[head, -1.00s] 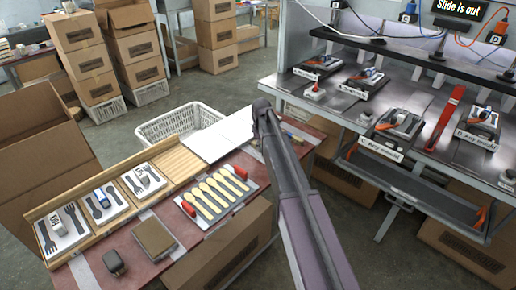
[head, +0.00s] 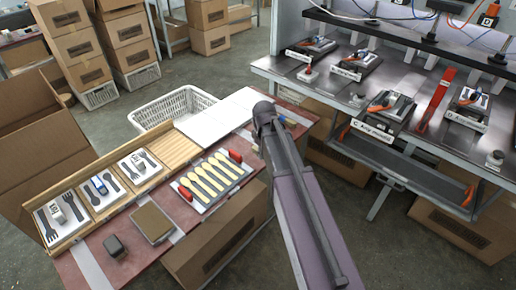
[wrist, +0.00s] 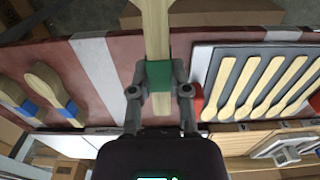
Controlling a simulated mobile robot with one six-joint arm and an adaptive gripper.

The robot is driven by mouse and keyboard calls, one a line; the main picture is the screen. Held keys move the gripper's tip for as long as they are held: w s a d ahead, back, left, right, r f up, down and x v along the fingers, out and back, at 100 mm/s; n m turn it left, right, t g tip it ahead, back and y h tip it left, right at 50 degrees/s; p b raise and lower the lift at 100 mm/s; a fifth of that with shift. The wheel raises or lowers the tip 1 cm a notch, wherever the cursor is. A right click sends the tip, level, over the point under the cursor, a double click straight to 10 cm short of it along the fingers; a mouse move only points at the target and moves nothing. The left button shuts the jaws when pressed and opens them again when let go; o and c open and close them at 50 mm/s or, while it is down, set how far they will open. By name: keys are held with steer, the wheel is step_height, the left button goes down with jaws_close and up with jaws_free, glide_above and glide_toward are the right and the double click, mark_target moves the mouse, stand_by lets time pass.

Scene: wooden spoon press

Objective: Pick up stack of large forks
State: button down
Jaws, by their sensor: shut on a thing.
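In the wrist view my gripper (wrist: 160,92) is shut on a green-banded wooden stack (wrist: 155,35). The green band (wrist: 158,75) sits between the fingers, and the pale wood runs up out of the top of the picture. The far end is cut off, so I cannot tell whether it has fork tines. In the head view my arm hides the gripper and the stack.
A grey tray of several wooden spoons with red end grips (head: 215,182) lies on the red table. Blue-banded wooden pieces (wrist: 50,90) lie left in the wrist view. A white basket (head: 172,105) stands behind; a metal press bench (head: 335,85) is at right.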

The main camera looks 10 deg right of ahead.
steer(key=shift+s, duration=0.15)
stand_by(0.6)
step_height(320, 180, up, 27)
steer(key=p, duration=2.7)
